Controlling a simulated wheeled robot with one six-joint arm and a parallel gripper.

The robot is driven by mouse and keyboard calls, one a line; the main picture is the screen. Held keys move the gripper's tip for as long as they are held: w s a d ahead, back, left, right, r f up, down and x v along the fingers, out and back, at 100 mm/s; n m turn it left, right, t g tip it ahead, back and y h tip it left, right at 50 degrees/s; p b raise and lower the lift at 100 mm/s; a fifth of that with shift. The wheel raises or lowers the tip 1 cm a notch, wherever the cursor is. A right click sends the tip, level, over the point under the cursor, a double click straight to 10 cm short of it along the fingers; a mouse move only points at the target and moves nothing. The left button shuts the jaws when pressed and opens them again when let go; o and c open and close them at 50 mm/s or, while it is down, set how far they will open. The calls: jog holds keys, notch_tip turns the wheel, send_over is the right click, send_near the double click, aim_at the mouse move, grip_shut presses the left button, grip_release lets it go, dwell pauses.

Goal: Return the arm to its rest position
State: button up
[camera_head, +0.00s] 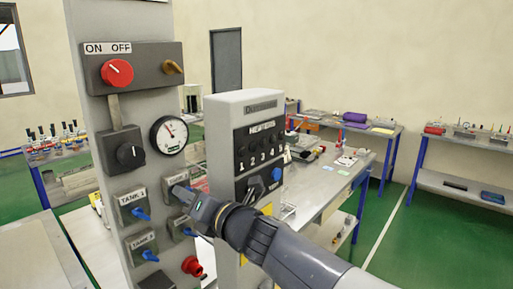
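My arm (278,246) reaches in from the lower right. My gripper (184,194) is at its far end, in front of a labelled valve box (179,181) on the grey control panel (92,36). The gripper hides most of that box's handle. I cannot tell whether it touches the handle or whether its fingers are open or shut. The arm is stretched out towards the panel.
The panel carries a red ON/OFF knob (117,73), a black knob (130,155), a gauge (169,135), blue-handled valves (141,213) and a red knob (192,266). A second grey cabinet (225,109) stands close behind the arm. Workbenches (344,183) line the right.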

jog(key=n, duration=0.6)
jog(key=n+b, duration=0.1)
jog(key=n, duration=0.4)
jog(key=n+b, duration=0.1)
jog(key=n, duration=0.5)
jog(key=shift+s+d+n, duration=0.3)
jog(key=shift+s+d, duration=0.1)
